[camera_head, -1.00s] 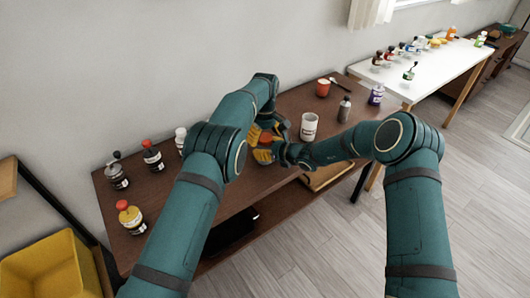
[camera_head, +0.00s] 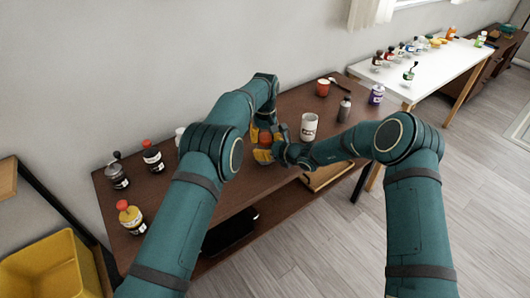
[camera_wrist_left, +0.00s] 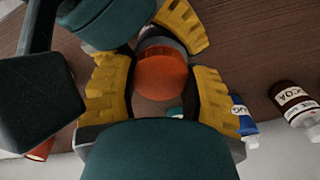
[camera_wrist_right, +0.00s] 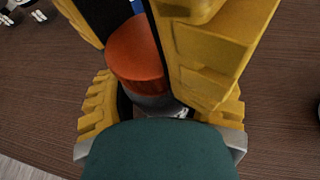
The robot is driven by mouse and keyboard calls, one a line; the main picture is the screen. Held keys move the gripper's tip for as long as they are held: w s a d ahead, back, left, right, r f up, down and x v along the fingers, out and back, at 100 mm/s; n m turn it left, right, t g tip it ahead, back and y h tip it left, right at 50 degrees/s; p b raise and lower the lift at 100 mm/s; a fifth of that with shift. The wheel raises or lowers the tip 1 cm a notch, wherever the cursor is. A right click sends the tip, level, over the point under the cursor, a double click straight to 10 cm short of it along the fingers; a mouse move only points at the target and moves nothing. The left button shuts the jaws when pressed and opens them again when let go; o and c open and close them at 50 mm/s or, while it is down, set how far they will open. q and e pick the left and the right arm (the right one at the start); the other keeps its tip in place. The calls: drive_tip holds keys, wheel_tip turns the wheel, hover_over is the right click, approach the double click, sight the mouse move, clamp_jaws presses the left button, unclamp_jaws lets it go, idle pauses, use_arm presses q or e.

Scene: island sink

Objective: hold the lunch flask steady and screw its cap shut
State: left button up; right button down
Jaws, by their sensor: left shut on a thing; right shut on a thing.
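The lunch flask has an orange-red cap (camera_wrist_left: 162,74) and a grey body (camera_wrist_right: 158,102); its lower part is mostly hidden by my grippers. In the head view the cap (camera_head: 265,139) shows between my two hands above the brown table. My left gripper (camera_wrist_left: 163,84) has its yellow fingers on either side of the cap and is shut on it from above. My right gripper (camera_wrist_right: 165,108) reaches in from the side, lower down, and is shut on the grey body. The cap sits on top of the body; the seam between them is too small to judge.
On the brown table (camera_head: 245,190) stand a white mug (camera_head: 309,127), a red cup (camera_head: 323,88), a grey bottle (camera_head: 344,109) and a purple-labelled jar (camera_head: 376,95). Several bottles stand at its left end, including a yellow one (camera_head: 130,216). A yellow bin (camera_head: 50,270) is at lower left.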

use_arm(q)
drive_tip(key=shift+m, duration=0.5)
drive_tip(key=o, duration=1.3)
drive_tip(key=shift+c, duration=0.2)
drive_tip(key=shift+r, duration=2.3)
drive_tip(key=shift+o, duration=0.2)
drive_tip(key=shift+r+n, duration=1.1)
drive_tip(key=shift+r, duration=0.6)
